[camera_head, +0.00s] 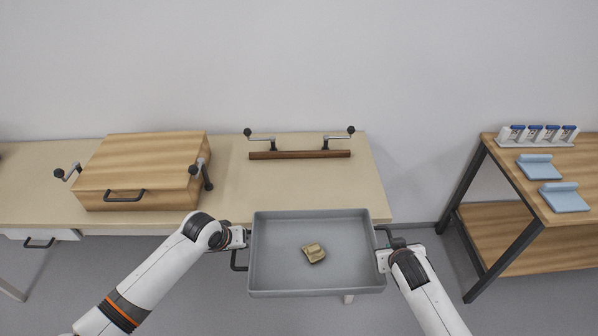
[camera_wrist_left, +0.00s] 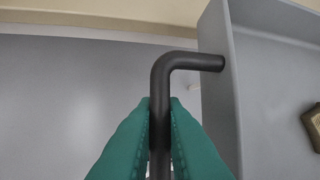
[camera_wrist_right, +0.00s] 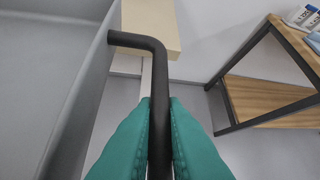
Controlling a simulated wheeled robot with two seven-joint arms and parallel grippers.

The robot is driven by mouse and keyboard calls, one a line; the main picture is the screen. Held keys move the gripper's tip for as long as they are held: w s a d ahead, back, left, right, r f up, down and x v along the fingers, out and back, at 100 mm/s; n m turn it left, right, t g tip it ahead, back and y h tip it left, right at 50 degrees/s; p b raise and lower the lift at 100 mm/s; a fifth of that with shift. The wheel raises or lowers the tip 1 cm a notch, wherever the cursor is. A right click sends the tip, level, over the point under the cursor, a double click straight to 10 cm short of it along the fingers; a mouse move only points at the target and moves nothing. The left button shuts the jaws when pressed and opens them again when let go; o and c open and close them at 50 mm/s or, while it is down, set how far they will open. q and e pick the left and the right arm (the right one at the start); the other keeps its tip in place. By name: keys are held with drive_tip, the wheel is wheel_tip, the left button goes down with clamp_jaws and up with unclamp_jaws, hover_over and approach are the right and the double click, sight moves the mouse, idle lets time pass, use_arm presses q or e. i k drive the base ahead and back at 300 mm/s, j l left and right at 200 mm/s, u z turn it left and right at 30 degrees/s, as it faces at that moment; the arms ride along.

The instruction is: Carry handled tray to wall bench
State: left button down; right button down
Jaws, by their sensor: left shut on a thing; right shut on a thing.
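The grey handled tray (camera_head: 280,225) is held level in front of the wall bench (camera_head: 300,200), its far edge overlapping the bench's front edge in the head view. A tan sherd (camera_head: 314,252) lies in the tray near its middle. My left gripper (camera_head: 241,240) is shut on the tray's left black handle (camera_wrist_left: 160,85), and its teal fingers (camera_wrist_left: 160,130) flank the bar. My right gripper (camera_head: 384,252) is shut on the right black handle (camera_wrist_right: 158,75), with its fingers (camera_wrist_right: 160,130) on both sides. The tray's underside is hidden.
A wooden box (camera_head: 145,165) with a black handle stands on the bench's left part. A dark wooden bar (camera_head: 300,154) with clamp arms lies at the back. The bench front between them is clear. A shelf table (camera_head: 535,180) with blue pads (camera_head: 563,197) and a vial rack (camera_head: 538,135) stands right.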

sight(301, 184)
drive_tip(key=i+j, duration=0.1)
drive_tip(key=i, duration=0.4)
drive_tip(key=i+j, duration=0.1)
drive_tip(key=i, duration=0.4)
